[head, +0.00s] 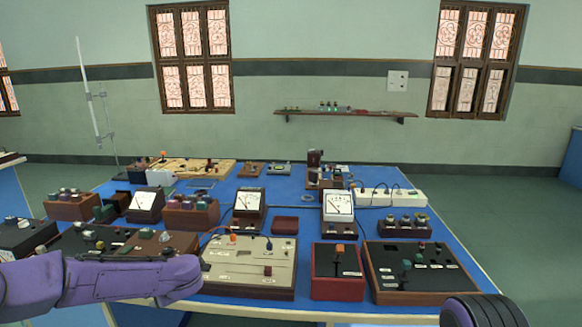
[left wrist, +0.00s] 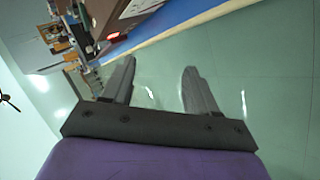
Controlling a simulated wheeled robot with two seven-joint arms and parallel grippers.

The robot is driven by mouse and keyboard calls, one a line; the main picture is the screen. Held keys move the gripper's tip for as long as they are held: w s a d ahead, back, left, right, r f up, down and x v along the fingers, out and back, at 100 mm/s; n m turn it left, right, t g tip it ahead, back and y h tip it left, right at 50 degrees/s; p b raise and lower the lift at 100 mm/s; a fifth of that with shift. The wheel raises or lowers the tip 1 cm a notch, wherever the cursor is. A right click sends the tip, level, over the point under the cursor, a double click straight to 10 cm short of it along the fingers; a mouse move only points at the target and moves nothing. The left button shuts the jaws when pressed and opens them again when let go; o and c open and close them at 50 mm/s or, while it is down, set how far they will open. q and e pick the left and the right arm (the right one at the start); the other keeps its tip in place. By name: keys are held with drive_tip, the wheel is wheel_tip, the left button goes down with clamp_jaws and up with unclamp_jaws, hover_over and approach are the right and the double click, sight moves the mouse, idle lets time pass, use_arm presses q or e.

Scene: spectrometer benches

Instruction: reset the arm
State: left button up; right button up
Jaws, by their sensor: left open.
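My left arm, purple, comes in from the left in the head view and crosses the front left part of the blue bench (head: 455,262). Its gripper is not visible there. In the left wrist view my left gripper (left wrist: 158,85) is open, with two grey fingers apart and nothing between them. Behind the fingers are the pale green floor (left wrist: 245,75) and, at upper left, the bench edge with devices. My right gripper is not in view; a dark round purple-rimmed part of mine shows at the lower right of the head view.
The bench holds several devices: a beige panel box (head: 250,262), a red box (head: 338,272), a black-topped panel (head: 420,272), white meters (head: 338,205) and a white power strip (head: 390,197). A tall stand (head: 92,100) rises at back left. Open floor (head: 500,220) lies to the right.

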use_arm(q)
drive_tip(key=s+d+f+m+t+h, duration=0.15)
drive_tip(key=s+d+f+m, duration=0.25)
drive_tip(key=s+f+m, duration=0.45)
drive_tip(key=s+d+f+m+t+h, duration=0.1)
drive_tip(key=s+d+f+m+h, duration=0.3)
drive_tip(key=s+f, duration=0.6)
drive_tip(key=s+a+f+m+g, duration=0.1)
drive_tip(key=s+f+m+g, duration=0.1)
drive_tip(key=s, duration=0.9)
drive_tip(key=s+a+f+m+g, duration=0.1)
drive_tip(key=s+f+m, duration=0.3)
drive_tip(key=s, duration=0.7)
drive_tip(key=shift+a+f+m+g, duration=0.2)
drive_tip(key=shift+a+m+g, duration=0.15)
drive_tip(key=shift+m+g, duration=0.4)
drive_tip(key=shift+w, duration=0.1)
